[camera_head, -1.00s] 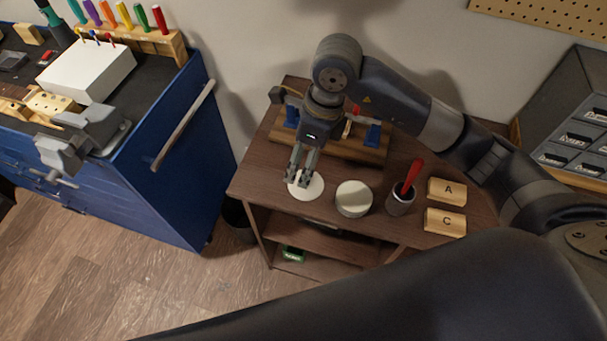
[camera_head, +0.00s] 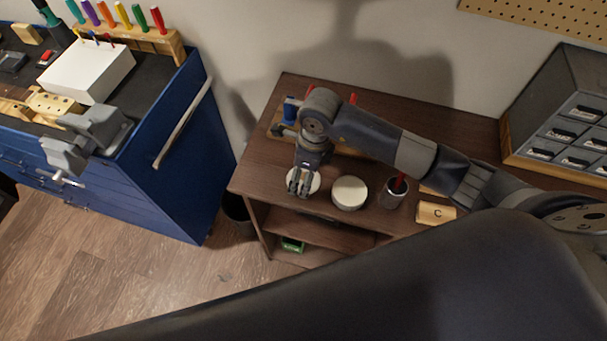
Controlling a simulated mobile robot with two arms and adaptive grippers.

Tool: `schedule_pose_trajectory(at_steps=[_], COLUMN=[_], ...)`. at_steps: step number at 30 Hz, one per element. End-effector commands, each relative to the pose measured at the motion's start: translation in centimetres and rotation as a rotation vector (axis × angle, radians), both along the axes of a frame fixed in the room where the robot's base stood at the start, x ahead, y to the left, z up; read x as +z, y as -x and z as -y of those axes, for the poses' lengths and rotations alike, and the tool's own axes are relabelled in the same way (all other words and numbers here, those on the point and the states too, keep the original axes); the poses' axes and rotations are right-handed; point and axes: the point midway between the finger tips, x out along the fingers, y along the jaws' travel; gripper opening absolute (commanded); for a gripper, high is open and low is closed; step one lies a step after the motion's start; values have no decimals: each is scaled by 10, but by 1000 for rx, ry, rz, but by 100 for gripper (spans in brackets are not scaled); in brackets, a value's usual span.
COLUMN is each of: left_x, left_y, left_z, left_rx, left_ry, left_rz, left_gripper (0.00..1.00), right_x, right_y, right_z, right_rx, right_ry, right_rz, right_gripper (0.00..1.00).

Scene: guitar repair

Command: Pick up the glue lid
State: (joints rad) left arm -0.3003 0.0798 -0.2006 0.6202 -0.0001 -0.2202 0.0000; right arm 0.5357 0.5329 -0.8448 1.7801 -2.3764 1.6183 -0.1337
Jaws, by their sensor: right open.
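The glue lid (camera_head: 314,182) is a flat, pale round disc on the brown wooden table, near its front left edge. My right gripper (camera_head: 299,191) points down over the lid with its fingers apart and hides the middle of it. I cannot tell whether the fingertips touch the lid. A round pale-topped glue jar (camera_head: 350,192) stands just right of the lid. My left gripper is not in view.
A cup (camera_head: 393,193) with a red-handled tool stands right of the jar, beside a wooden block marked C (camera_head: 436,213). A drawer cabinet (camera_head: 560,115) is at the back right. A blue workbench (camera_head: 180,165) stands at left, across a gap.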

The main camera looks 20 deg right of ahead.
Motion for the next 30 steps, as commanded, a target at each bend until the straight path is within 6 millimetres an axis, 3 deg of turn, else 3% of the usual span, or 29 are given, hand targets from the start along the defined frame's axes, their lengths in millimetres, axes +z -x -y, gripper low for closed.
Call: schedule_pose_trajectory(at_steps=[6,13,18,30], left_x=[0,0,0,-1], left_y=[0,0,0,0], left_z=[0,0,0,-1], left_rx=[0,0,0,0], left_ry=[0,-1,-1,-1], left_rz=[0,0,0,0], left_gripper=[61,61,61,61], right_x=[-2,-2,-3,-6], right_y=[0,0,1,3], right_z=[0,0,0,1], right_rx=[0,0,0,0], right_ry=[0,-1,1,4], right_rz=[1,1,-2,-10], right_gripper=[74,24,2,0])
